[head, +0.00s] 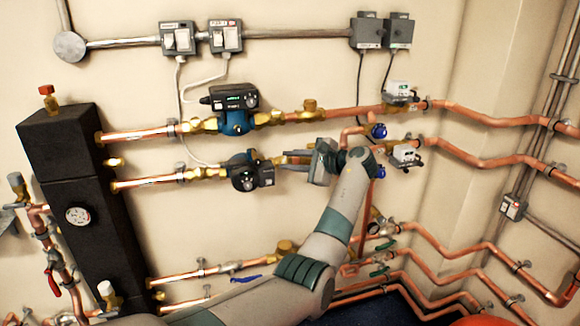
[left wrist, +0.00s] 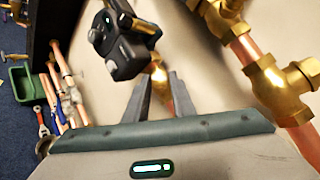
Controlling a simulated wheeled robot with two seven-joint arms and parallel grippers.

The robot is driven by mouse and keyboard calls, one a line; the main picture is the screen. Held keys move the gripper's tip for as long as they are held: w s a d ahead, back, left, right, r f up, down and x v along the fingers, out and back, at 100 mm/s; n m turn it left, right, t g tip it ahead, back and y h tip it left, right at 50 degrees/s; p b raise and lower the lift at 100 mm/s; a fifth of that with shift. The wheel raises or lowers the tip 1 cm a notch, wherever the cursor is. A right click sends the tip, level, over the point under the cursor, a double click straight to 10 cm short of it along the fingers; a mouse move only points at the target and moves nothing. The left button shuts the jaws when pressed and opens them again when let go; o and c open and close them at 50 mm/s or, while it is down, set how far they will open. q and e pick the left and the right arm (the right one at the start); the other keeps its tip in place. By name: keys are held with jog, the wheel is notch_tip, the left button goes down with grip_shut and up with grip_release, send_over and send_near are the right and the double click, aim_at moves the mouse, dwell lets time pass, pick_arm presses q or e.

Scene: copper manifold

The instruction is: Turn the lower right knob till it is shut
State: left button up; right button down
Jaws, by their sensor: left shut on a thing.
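In the head view my left gripper (head: 285,157) reaches the lower of the two upper copper pipes, just right of the lower pump (head: 247,173). Its fingers point left along the pipe. In the left wrist view the fingers of my left gripper (left wrist: 158,82) are close around a brass part (left wrist: 158,77) beside the black pump (left wrist: 122,42). This part is the lower right knob's place; the fingers and wrist hide most of it, so its turn angle cannot be told. The matching upper knob (head: 310,104) is brass and free. My right gripper is out of view.
A black manifold block (head: 72,165) stands at left. More copper pipes (head: 440,258) run below my arm.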

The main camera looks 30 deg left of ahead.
pick_arm(q)
jog(key=n, duration=0.1)
jog(key=n+g+h, duration=0.1)
jog(key=n, duration=0.1)
jog(key=shift+w+a+r, duration=0.1)
jog(key=shift+w+r, duration=0.05)
jog(key=shift+r, duration=0.05)
jog(key=shift+r+n+g+h, duration=0.15)
jog(key=shift+n+g+h, duration=0.55)
jog(key=shift+n, duration=0.5)
jog(key=shift+a+n+h+p, duration=0.1)
jog(key=shift+n+h+p, duration=0.2)
jog(key=shift+n+h, duration=0.3)
jog(key=shift+w+n, duration=0.1)
jog(key=shift+n, duration=0.2)
jog(key=o, duration=0.8)
